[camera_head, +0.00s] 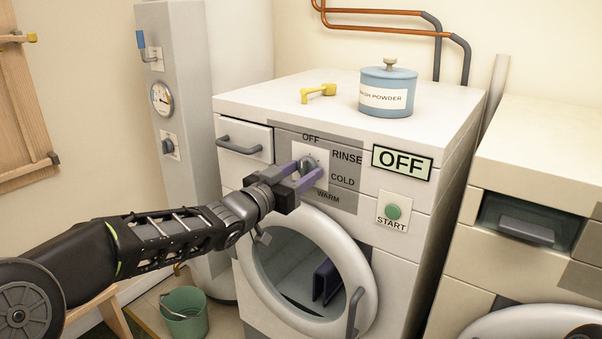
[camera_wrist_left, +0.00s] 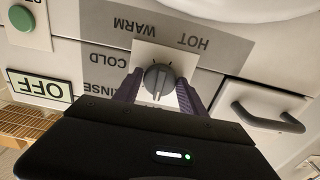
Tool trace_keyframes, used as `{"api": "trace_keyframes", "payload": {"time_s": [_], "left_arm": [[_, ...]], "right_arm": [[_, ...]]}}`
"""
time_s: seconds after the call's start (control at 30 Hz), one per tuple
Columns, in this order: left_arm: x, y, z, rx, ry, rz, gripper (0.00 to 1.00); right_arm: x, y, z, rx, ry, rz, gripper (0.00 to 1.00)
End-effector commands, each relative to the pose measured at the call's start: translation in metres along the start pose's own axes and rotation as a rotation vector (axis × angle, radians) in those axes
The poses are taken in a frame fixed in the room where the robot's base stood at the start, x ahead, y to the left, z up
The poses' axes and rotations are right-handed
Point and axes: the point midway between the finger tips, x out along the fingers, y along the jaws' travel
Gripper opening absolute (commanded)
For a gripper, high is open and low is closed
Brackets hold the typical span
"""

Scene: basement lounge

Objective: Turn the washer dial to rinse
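The washer dial (camera_head: 308,163) is a grey knob on a white plate on the washer's front panel. Labels OFF, RINSE, COLD and WARM stand around it; HOT shows in the wrist view. The display (camera_head: 402,163) reads OFF. My left gripper (camera_head: 300,175) is at the dial, its purple fingers on either side of it. In the left wrist view the dial (camera_wrist_left: 158,79) sits between the spread fingers, with gaps visible on both sides. My right gripper is not in view.
A green START button (camera_head: 393,212) is right of the dial. A drawer handle (camera_head: 239,146) juts out at left. The round washer door (camera_head: 362,262) is below my gripper. A wash powder tin (camera_head: 388,88) and a yellow object (camera_head: 319,92) sit on top.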

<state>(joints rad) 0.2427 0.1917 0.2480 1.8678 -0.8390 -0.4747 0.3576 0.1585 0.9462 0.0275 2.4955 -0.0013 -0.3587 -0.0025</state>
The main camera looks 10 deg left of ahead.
Motion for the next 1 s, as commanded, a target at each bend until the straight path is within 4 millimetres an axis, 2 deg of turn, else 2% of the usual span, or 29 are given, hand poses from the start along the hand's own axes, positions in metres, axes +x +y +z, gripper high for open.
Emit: {"api": "trace_keyframes", "payload": {"time_s": [0.07, 0.5, 0.77, 1.0], "left_arm": [[-0.0001, -0.0001, 0.0000, 0.000, 0.000, 0.000, 0.41], [-0.0002, 0.0000, 0.0002, 0.000, 0.000, 0.000, 0.07], [-0.0002, -0.0001, 0.0008, 0.020, 0.000, 0.000, 0.07], [-0.0002, -0.0009, 0.0021, 0.105, -0.001, -0.001, 0.07]], "right_arm": [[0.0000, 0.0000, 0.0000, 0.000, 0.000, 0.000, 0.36], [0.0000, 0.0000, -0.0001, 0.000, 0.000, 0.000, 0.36], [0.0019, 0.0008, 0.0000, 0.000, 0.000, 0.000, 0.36], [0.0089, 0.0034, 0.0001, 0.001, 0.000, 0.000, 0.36]]}}
